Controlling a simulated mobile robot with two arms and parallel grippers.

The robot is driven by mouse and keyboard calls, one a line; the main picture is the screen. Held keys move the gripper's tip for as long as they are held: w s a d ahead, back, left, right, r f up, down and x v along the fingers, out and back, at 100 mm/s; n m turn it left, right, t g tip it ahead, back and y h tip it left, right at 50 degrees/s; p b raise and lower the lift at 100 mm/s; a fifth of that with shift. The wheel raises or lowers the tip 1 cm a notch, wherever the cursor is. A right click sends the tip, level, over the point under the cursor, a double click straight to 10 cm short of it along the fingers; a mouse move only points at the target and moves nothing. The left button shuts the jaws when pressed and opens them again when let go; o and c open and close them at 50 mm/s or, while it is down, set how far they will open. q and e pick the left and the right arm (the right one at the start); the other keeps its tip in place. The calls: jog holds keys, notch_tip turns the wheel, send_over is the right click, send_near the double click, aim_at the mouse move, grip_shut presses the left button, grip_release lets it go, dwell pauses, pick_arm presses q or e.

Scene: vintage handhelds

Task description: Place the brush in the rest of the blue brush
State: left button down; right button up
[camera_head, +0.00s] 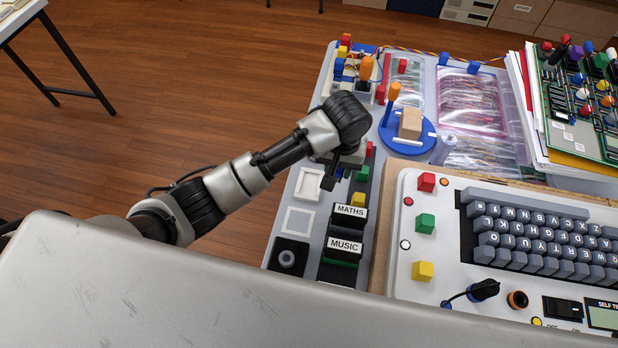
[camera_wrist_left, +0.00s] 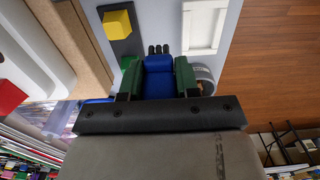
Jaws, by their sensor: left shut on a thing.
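My left gripper (camera_head: 335,178) is over the grey board, just beyond the white square frames. In the left wrist view, the left gripper (camera_wrist_left: 158,92) is shut on a blue piece with dark bristle-like tips, which looks like the brush (camera_wrist_left: 158,77). The gripper hides most of the brush in the head view. I cannot tell which part of the board is its rest. My right gripper is not in view.
The grey board (camera_head: 340,70) also holds a yellow block (camera_head: 358,199), black MATHS (camera_head: 349,214) and MUSIC (camera_head: 344,248) cartridges, and a blue round base (camera_head: 425,142) with a tan block (camera_head: 410,123). A white keyboard unit (camera_head: 450,190) stands to the right. Open wooden floor lies left.

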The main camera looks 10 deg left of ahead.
pick_arm(q)
send_over(309, 187)
notch_tip(309, 187, down, 4)
jog(key=shift+r+p, duration=0.1)
jog(key=shift+p, duration=0.25)
jog(key=shift+f, duration=2.05)
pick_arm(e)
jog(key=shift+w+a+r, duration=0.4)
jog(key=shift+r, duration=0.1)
pick_arm(q)
jog(key=shift+f, duration=0.1)
jog(key=c, duration=0.8)
grip_release()
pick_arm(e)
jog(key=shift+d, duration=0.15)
pick_arm(q)
jog(key=shift+w+r, duration=0.1)
jog(key=shift+r, duration=0.3)
notch_tip(309, 187, up, 11)
jog(key=shift+r, duration=0.2)
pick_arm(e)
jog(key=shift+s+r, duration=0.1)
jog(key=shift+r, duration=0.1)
